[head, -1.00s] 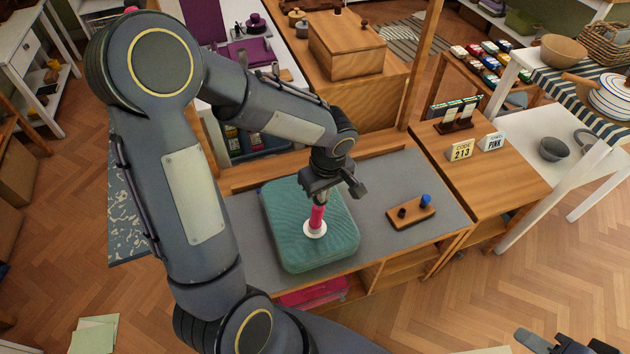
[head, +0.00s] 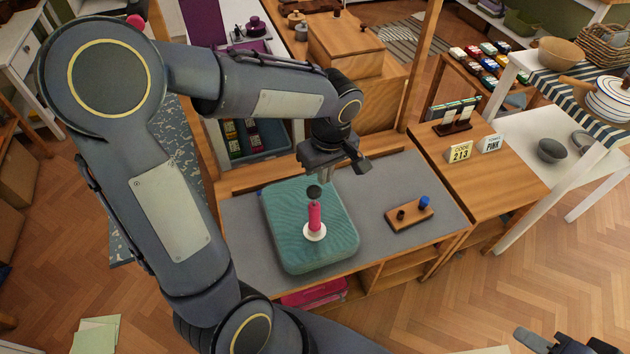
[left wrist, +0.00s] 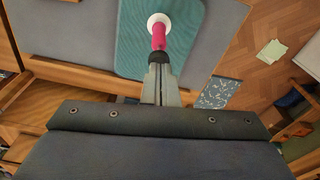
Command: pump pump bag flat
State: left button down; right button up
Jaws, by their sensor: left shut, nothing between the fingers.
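The pump bag (head: 285,235) is a teal, cushion-like bag lying on the grey top of the wooden bench. A pink pump (head: 314,217) with a dark knob (head: 313,191) stands upright on a white disc (head: 315,232) on the bag. My left gripper (head: 324,180) is shut and empty, above and just behind the knob. In the left wrist view, the shut fingers (left wrist: 160,70) point toward the dark knob, with the pink pump (left wrist: 158,38) and teal bag (left wrist: 190,40) beyond. My right gripper (head: 565,343) shows only in part at the bottom right corner.
A small wooden block with a blue knob (head: 410,214) lies right of the bag. Signs reading CODE 213 (head: 460,152) and PINK (head: 491,143) stand on the wooden side table. A wooden box (head: 345,45) stands behind.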

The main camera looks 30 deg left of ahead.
pick_arm(q)
notch_tip(320, 180, up, 7)
jog(key=m+p, duration=0.2)
jog(key=p, duration=0.2)
send_over(316, 191)
jog(key=shift+s+d+f+h, duration=0.15)
jog(key=shift+f+h, duration=0.1)
jog(key=shift+h, duration=0.15)
notch_tip(316, 191, down, 14)
jog(key=shift+f, duration=0.1)
